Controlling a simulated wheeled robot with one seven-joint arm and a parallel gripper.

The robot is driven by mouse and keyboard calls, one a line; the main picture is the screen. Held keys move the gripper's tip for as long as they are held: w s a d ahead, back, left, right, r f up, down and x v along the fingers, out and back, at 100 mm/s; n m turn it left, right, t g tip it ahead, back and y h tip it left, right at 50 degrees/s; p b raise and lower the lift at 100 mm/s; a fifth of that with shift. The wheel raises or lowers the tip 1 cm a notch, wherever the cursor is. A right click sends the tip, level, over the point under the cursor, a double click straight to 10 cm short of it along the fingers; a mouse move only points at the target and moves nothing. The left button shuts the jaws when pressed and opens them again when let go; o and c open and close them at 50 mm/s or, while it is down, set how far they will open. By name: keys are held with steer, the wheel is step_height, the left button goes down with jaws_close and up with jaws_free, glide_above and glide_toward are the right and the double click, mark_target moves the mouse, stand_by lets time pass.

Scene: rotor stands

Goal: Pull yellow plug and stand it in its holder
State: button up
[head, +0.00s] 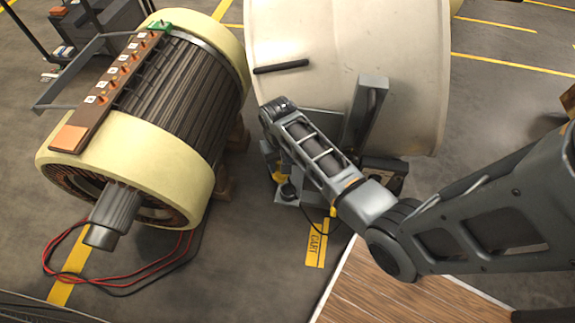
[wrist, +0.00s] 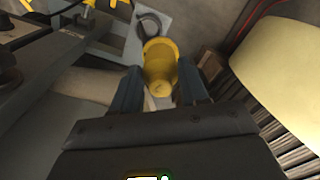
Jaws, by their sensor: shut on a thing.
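The yellow plug (wrist: 161,72) is a short yellow cylinder in the upper middle of the wrist view. My gripper (wrist: 160,88) is shut on it, with one dark finger on each side. Just beyond the plug, a dark ring (wrist: 149,24) shows on a grey plate. I cannot tell whether this ring is the plug's holder, or whether the plug touches it. In the head view my arm reaches down beside the big cream drum and hides most of the gripper area. A small yellow patch (head: 268,161) shows there, but I cannot tell what it is.
The large cream drum (head: 340,60) stands close behind my arm. A ribbed motor (head: 185,85) lies to the left, with red and black cables on the floor. A yellow CART sign (head: 316,243) lies in front. A wooden surface (head: 385,290) is at the lower right.

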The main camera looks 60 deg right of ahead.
step_height(320, 180, down, 7)
steer(key=s+d+m+b, duration=0.1)
steer(key=b, duration=0.4)
steer(key=shift+s+d+b, duration=0.3)
steer(key=shift+s+d, duration=0.1)
steer(key=shift+a+p, duration=0.1)
steer(key=shift+p, duration=0.25)
steer(key=shift+f+b, duration=0.55)
steer(key=shift+f, duration=0.8)
stand_by(1.5)
steer(key=shift+f, duration=0.35)
steer(key=shift+f+b, duration=0.65)
steer(key=shift+f, duration=0.1)
steer(key=o, duration=1.1)
steer(key=shift+c, duration=0.2)
